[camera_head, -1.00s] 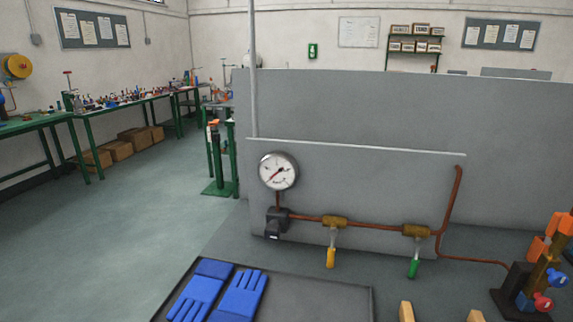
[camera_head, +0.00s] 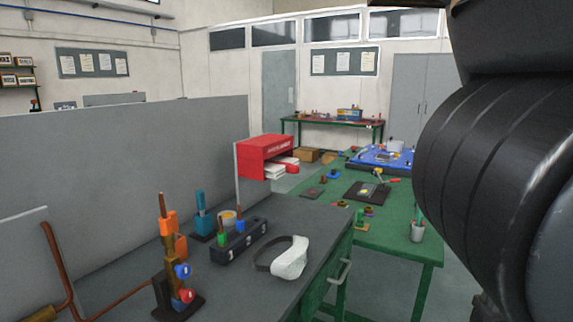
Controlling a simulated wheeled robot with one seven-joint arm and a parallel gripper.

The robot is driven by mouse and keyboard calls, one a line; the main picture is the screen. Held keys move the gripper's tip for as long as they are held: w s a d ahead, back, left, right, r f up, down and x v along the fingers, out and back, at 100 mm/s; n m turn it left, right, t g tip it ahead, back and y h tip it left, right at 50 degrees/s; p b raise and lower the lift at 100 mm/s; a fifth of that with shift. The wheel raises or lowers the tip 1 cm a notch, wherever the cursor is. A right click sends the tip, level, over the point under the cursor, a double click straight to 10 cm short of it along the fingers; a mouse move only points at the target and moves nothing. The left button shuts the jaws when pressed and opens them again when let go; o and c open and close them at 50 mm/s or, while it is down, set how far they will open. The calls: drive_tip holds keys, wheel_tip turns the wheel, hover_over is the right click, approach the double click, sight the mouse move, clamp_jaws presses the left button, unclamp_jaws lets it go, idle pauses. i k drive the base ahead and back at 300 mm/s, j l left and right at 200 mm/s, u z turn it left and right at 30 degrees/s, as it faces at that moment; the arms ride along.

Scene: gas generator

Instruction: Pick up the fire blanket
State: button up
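A red box (camera_head: 262,146) is fixed at the right end of the grey partition, beyond the bench. Its front is open at the bottom, and a folded white fire blanket (camera_head: 276,171) shows inside it. A red piece (camera_head: 292,169) sticks out beside the white folds. White lettering on the box is too small to read. A large dark link of my own arm fills the right side of the view. My gripper is not in view.
The grey bench (camera_head: 302,214) holds a torch stand (camera_head: 175,270), a black rack (camera_head: 240,243) and white goggles (camera_head: 288,258). A green table (camera_head: 400,228) with tools stands to the right. Floor shows between the box and the far table (camera_head: 335,122).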

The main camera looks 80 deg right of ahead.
sight(276, 167)
drive_tip(key=l+z, duration=0.1)
drive_tip(key=z, duration=0.8)
drive_tip(key=l+z, duration=0.15)
drive_tip(key=z, duration=0.75)
drive_tip(key=i+l+u, duration=0.15)
drive_tip(key=l+u, duration=0.3)
drive_tip(key=l, duration=0.25)
drive_tip(key=l+u, duration=0.45)
drive_tip(key=l, duration=0.25)
